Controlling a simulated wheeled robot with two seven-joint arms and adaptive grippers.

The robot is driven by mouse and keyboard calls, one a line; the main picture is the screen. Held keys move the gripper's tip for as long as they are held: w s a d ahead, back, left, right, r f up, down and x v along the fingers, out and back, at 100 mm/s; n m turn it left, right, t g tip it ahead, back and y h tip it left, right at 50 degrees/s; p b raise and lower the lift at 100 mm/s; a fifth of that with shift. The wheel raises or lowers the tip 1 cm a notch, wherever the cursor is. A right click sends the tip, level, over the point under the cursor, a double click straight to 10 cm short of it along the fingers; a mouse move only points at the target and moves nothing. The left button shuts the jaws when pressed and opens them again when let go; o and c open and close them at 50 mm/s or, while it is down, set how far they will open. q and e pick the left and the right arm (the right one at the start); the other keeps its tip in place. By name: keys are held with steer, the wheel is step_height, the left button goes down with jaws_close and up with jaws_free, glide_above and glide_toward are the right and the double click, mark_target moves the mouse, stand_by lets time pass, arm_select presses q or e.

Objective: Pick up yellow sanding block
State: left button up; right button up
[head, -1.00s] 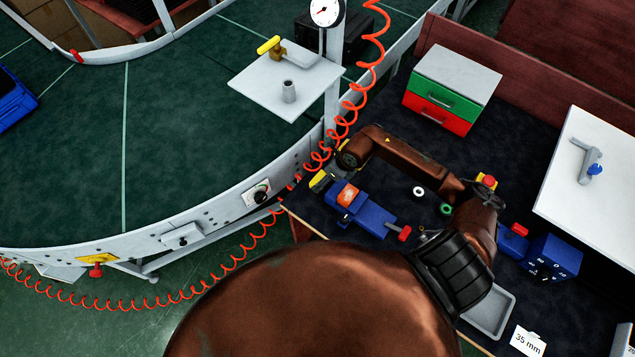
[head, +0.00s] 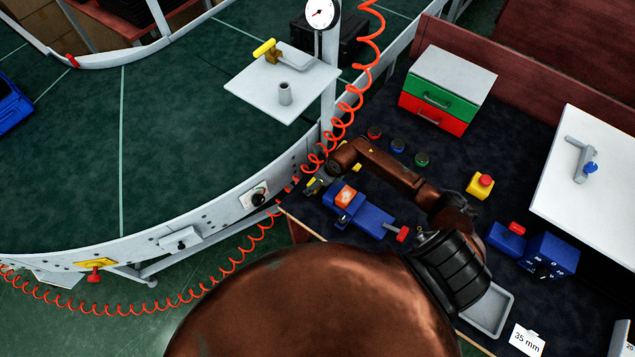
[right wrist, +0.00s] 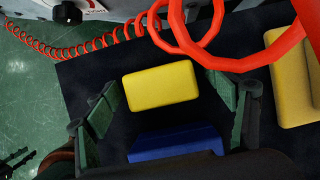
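The yellow sanding block (right wrist: 160,87) lies on the dark bench top in the middle of the right wrist view. My right gripper (right wrist: 172,108) is open, with one finger to the left of the block and one to the right. Gaps show between block and fingers. In the head view my right gripper (head: 318,182) is small, at the bench's left edge beside the blue vise (head: 372,220), and partly covers the block there. My left gripper is out of view.
The red coiled hose (head: 344,120) hangs close by and crosses the top of the right wrist view. A second yellow object (right wrist: 292,80) lies at its right. The curved conveyor (head: 190,150) borders the bench on the left. The vise holds an orange piece (head: 346,195).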

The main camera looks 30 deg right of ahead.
steer(key=c, duration=1.2)
steer(key=shift+o, duration=0.2)
steer(key=shift+r, duration=0.1)
steer(key=shift+r, duration=0.25)
step_height(320, 180, up, 2)
steer(key=shift+w+r, duration=0.1)
steer(key=shift+r, duration=0.05)
steer(key=s+a+r+b, duration=0.1)
steer(key=s+a+r, duration=0.8)
steer(key=a+r, duration=0.1)
steer(key=shift+s+a, duration=0.15)
steer(key=shift+a, duration=0.2)
